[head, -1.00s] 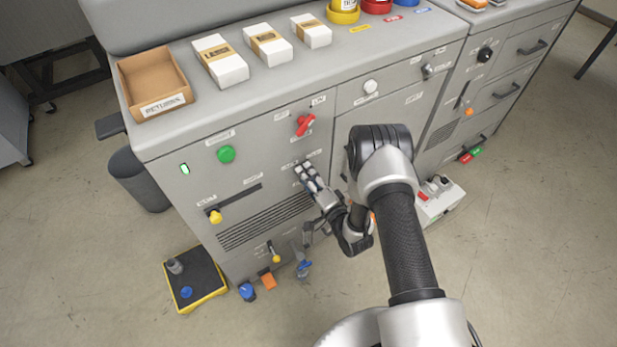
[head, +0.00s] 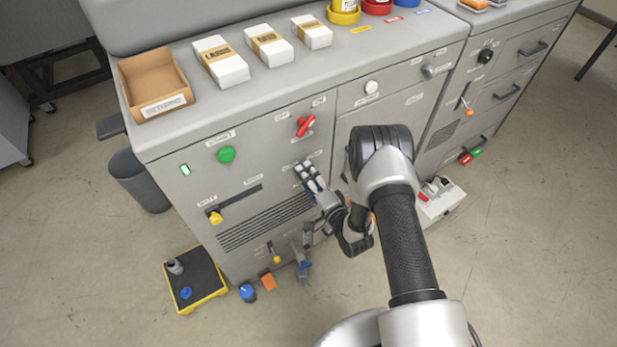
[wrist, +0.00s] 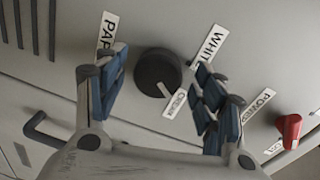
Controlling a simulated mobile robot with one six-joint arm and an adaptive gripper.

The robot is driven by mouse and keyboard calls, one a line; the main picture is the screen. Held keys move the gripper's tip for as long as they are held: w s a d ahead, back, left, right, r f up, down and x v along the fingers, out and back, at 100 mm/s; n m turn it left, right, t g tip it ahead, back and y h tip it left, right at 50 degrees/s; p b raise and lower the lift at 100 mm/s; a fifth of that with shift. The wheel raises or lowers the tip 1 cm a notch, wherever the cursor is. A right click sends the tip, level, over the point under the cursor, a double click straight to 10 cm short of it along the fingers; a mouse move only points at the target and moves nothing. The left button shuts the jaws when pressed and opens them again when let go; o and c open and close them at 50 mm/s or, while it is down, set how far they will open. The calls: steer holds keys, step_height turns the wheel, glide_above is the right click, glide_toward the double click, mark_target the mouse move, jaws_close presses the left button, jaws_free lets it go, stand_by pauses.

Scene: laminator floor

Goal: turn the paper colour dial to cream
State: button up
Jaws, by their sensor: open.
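The paper colour dial (wrist: 158,72) is a round dark knob on the grey machine front, seen in the wrist view. A short pale mark (wrist: 165,90) shows at its lower edge, close to the CREAM label (wrist: 178,100). The WHITE label (wrist: 208,46) is to the upper right and the partly hidden PAPER label (wrist: 107,35) to the upper left. My gripper (wrist: 158,92) is open, with one finger on each side of the dial and visible gaps between. In the head view my gripper (head: 308,178) is at the front panel and hides the dial.
A red power knob (wrist: 290,130) is right of my gripper in the wrist view and above it in the head view (head: 305,126). A dark handle (wrist: 42,130) is at the wrist view's left.

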steer(key=v, duration=1.2)
stand_by(0.4)
